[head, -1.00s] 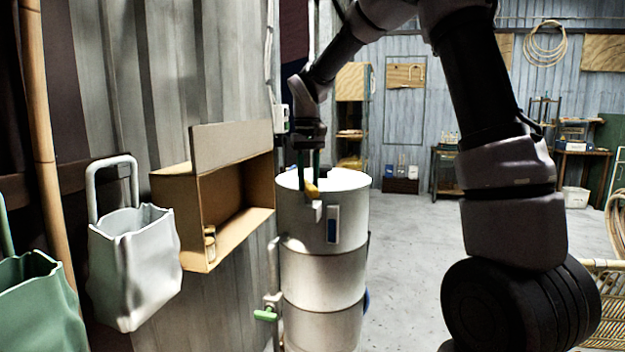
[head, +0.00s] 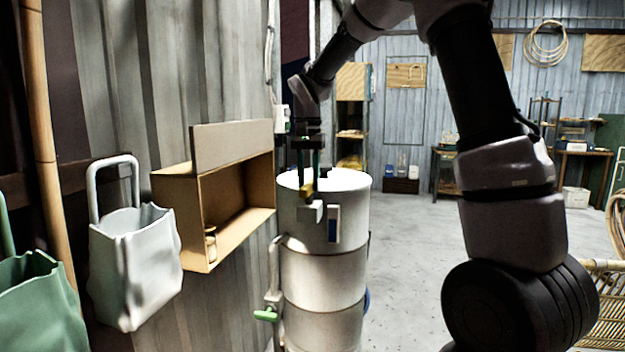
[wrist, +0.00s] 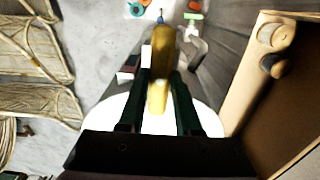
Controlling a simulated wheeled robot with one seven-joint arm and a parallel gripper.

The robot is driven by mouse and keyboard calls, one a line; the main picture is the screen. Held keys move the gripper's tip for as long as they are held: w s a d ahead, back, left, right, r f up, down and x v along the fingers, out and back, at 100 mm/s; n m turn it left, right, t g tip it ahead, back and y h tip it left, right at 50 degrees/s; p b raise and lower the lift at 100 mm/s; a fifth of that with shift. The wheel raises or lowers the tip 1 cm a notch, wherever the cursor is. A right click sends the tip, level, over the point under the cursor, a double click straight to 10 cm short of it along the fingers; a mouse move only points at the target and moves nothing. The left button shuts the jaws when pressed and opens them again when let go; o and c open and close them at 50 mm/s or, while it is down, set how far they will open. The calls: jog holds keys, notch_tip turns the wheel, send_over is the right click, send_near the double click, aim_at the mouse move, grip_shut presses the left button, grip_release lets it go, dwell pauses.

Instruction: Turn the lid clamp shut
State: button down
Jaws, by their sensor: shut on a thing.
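The lid clamp's yellow handle (wrist: 161,75) lies between the two green fingers of my gripper (wrist: 160,92) in the wrist view. My gripper (head: 307,185) points down at the front rim of the white steamer drum (head: 325,265) in the head view, shut on the handle. The handle (head: 306,190) is mostly hidden there by the fingers. A pale clamp block (head: 310,212) sits below it on the drum's front edge. The white lid (head: 345,180) covers the drum's top and also shows under the fingers in the wrist view (wrist: 205,118).
A wall-mounted cardboard-coloured box (head: 235,215) stands close left of the drum, with a small jar (head: 210,245) in it. A green-handled valve (head: 266,314) sits low at the drum's left. White (head: 135,265) and green (head: 40,305) bags hang at left.

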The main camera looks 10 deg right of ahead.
aim_at(311, 183)
jog(key=shift+w+d+r, duration=0.1)
jog(key=shift+w+d, duration=0.05)
jog(key=shift+d, duration=0.1)
jog(key=c, duration=0.6)
grip_release()
jog(key=shift+d, duration=0.1)
notch_tip(311, 183, up, 11)
